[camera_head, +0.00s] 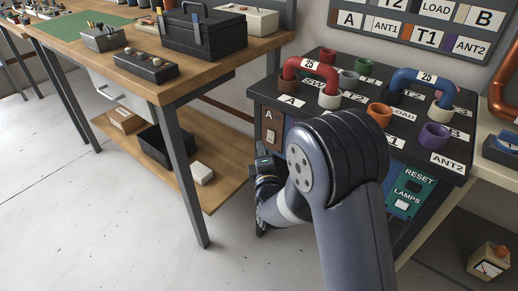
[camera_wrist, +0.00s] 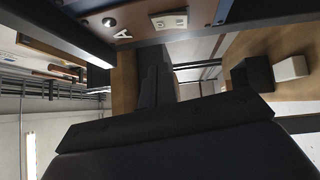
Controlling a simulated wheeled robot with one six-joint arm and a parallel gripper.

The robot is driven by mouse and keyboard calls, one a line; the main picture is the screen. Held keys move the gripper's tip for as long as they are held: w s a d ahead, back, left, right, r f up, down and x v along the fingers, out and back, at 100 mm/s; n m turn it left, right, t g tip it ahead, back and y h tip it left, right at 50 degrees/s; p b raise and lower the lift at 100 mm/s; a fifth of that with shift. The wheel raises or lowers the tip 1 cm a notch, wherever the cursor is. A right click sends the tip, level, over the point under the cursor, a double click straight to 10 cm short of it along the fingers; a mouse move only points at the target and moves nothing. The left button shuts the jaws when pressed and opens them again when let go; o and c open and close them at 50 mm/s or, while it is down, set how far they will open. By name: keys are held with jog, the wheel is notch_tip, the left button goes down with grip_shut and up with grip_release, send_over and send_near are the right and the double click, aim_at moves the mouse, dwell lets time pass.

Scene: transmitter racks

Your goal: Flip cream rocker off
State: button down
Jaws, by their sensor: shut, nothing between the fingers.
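The cream rocker (camera_wrist: 170,21) is a small pale switch on a brown panel (camera_wrist: 145,12), beside a letter A and a round metal knob. In the head view the brown panel (camera_head: 271,118) is on the front of the black rack, with the cream rocker (camera_head: 270,137) low on it. My gripper (camera_wrist: 157,68) is shut and empty, its dark fingers reaching towards the panel just below the rocker in the wrist view. I cannot tell whether they touch anything. My arm hides part of the rack front in the head view.
The rack top (camera_head: 330,110) carries a red link (camera_head: 314,68), a blue link (camera_head: 425,80) and several coloured sockets. A teal panel (camera_head: 408,190) with reset and lamps labels is to the right. A wooden workbench (camera_head: 160,80) stands left; the floor between is clear.

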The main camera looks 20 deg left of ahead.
jog(key=v, duration=0.8)
jog(key=shift+r+p, duration=0.3)
jog(key=shift+r, duration=0.35)
